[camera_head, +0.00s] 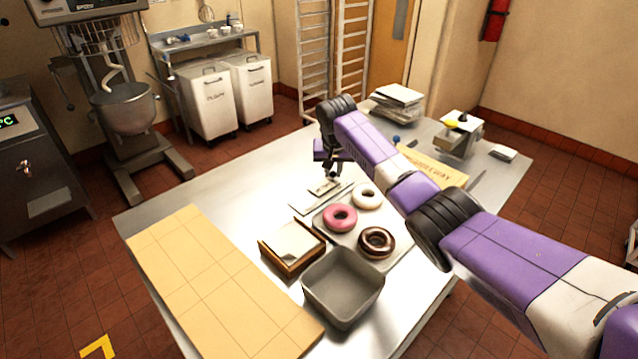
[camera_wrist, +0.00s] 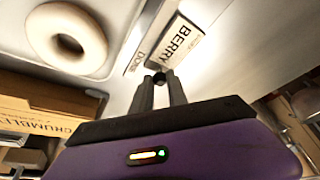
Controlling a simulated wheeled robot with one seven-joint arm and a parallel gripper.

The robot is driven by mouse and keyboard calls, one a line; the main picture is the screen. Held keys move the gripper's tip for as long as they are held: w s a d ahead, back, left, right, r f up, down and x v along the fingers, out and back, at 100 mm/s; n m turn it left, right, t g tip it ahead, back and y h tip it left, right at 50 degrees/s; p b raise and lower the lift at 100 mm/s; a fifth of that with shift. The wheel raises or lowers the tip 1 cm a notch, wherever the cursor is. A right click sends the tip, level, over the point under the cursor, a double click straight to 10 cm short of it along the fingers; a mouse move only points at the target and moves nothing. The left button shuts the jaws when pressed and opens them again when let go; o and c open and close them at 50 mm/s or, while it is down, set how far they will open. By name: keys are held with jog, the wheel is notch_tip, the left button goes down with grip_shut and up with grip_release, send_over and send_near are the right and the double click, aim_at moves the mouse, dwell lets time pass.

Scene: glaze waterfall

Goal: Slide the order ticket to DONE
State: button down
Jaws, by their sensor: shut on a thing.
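The order ticket (camera_wrist: 182,40) is a white card printed BERRY, lying on a narrow metal rail. In the head view the ticket (camera_head: 322,187) is a small pale piece below my gripper. The rail (camera_head: 306,206) lies flat on the steel table behind the donut tray. The word DONE (camera_wrist: 139,62) is printed on the rail, beside the ticket in the wrist view. My gripper (camera_wrist: 160,80) is shut on a small dark knob at the ticket's near end; it points down at the rail in the head view (camera_head: 332,174). The fingers hide part of the knob.
A tray (camera_head: 398,252) with pink, white and chocolate donuts is close in front of the rail. A CRUMBLEWAY box (camera_head: 435,168) lies right. The table's left-back area is clear.

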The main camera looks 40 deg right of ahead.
jog(key=d+b, duration=0.1)
jog(key=d, duration=0.2)
jog(key=shift+w+d+f, duration=0.1)
jog(key=shift+d, duration=0.6)
jog(key=c, duration=1.3)
grip_release()
jog(key=shift+d, duration=0.1)
jog(key=shift+r, duration=0.2)
jog(key=shift+a+r, duration=0.2)
jog(key=shift+r, duration=0.05)
jog(key=v, duration=0.7)
jog(key=shift+b, duration=0.45)
